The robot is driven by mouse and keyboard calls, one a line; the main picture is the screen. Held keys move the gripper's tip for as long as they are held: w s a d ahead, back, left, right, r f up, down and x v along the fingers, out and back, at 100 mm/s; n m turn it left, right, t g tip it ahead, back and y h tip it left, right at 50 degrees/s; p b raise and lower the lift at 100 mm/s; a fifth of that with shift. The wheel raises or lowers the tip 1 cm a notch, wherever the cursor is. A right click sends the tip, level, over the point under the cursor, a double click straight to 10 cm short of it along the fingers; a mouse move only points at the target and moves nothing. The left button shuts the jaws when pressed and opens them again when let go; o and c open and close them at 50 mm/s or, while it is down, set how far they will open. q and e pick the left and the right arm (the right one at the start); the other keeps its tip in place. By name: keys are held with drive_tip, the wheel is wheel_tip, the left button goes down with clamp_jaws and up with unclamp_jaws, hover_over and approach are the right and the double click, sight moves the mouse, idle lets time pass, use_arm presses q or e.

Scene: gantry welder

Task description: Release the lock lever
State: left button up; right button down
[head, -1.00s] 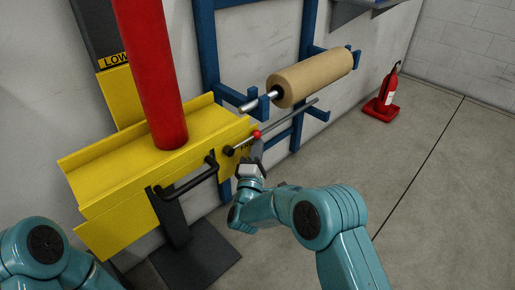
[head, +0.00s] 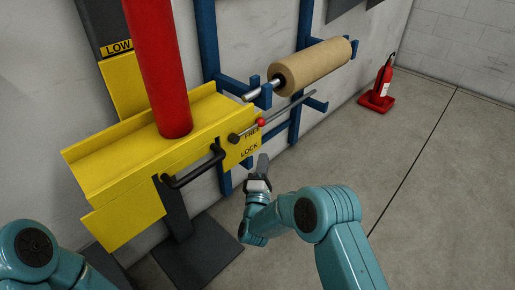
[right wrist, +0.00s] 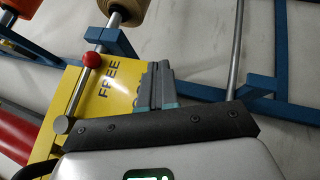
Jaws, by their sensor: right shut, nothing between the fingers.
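The lock lever (head: 247,130) is a short grey bar with a red ball knob (head: 261,122), on the side of a yellow carriage (head: 112,176). It slants up and right from its dark pivot, alongside the FREE label and above the LOCK label. In the right wrist view the lever (right wrist: 76,93) also lies beside FREE. My right gripper (head: 263,160) is below and apart from the knob. In the right wrist view its fingers (right wrist: 157,85) are together and empty, partly covering the second label. My left arm shows at lower left; its gripper is out of frame.
A thick red column (head: 158,70) stands on the carriage. A black handle (head: 194,167) juts from its front. A blue rack (head: 207,45) behind holds a brown roll (head: 312,67) and a grey rod. A fire extinguisher (head: 383,80) stands farther right. The right floor is clear.

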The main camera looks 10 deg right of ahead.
drive_tip(key=f, duration=0.1)
drive_tip(key=s+f, duration=0.1)
drive_tip(key=s+d+f, duration=0.1)
drive_tip(key=f, duration=0.1)
drive_tip(key=shift+s+p, duration=0.25)
drive_tip(key=shift+p, duration=0.05)
drive_tip(key=shift+d, duration=0.1)
